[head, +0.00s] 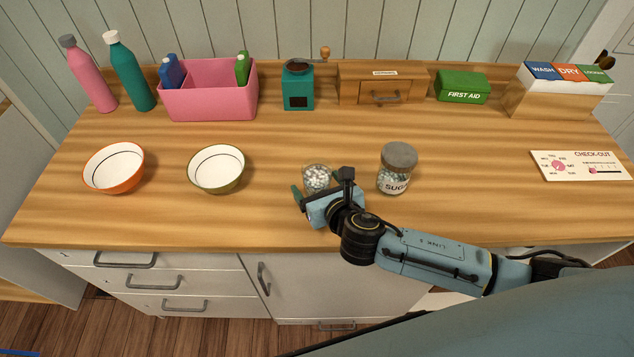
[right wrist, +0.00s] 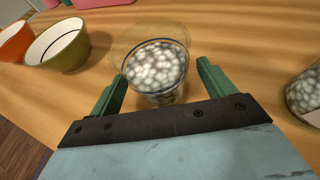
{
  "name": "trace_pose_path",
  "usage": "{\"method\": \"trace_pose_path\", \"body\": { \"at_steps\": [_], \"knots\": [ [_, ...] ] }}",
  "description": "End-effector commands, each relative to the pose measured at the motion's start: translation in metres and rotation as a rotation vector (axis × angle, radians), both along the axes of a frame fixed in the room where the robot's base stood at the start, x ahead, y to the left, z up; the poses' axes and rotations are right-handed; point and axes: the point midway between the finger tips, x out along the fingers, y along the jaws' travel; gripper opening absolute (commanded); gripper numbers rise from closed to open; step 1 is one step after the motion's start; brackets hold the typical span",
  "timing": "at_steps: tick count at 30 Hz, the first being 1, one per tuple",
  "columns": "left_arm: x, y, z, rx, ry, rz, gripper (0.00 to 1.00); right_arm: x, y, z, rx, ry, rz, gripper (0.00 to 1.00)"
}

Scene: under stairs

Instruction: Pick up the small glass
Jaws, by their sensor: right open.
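The small glass (head: 317,178) stands upright on the wooden counter, filled with white round pieces. In the right wrist view the glass (right wrist: 156,66) stands just ahead of and partly between my gripper's two green fingers. My right gripper (head: 318,192) is open around the near side of the glass, with one finger on each side. It also shows in the right wrist view (right wrist: 158,88). I cannot tell whether either finger touches the glass. The lower part of the glass is hidden by the gripper. My left gripper is not in view.
A sugar jar (head: 396,170) stands close to the right of the glass. A green-rimmed bowl (head: 218,169) and an orange bowl (head: 113,167) stand to the left. A pink caddy (head: 212,104), a grinder (head: 298,88) and boxes line the back.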

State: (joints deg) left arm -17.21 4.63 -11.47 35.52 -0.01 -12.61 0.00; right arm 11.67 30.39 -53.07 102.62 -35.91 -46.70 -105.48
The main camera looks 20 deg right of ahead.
Motion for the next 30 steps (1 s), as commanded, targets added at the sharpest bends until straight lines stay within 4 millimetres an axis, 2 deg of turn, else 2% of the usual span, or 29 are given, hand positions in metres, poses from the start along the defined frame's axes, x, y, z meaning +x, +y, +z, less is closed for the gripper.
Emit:
{"method": "trace_pose_path", "body": {
  "at_steps": [3,11,24,30],
  "knots": [
    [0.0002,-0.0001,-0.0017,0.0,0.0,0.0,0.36,0.0095,0.0014,-0.0044,0.001,0.001,0.0,0.82],
    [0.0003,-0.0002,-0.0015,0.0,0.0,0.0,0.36,0.0106,0.0014,-0.0048,0.001,0.001,0.001,0.8],
    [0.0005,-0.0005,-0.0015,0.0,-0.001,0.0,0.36,0.0102,0.0013,-0.005,0.0,0.002,0.001,0.23],
    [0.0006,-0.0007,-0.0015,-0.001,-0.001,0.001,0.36,0.0107,0.0014,-0.0039,0.001,-0.001,0.001,0.23]
  ]
}}
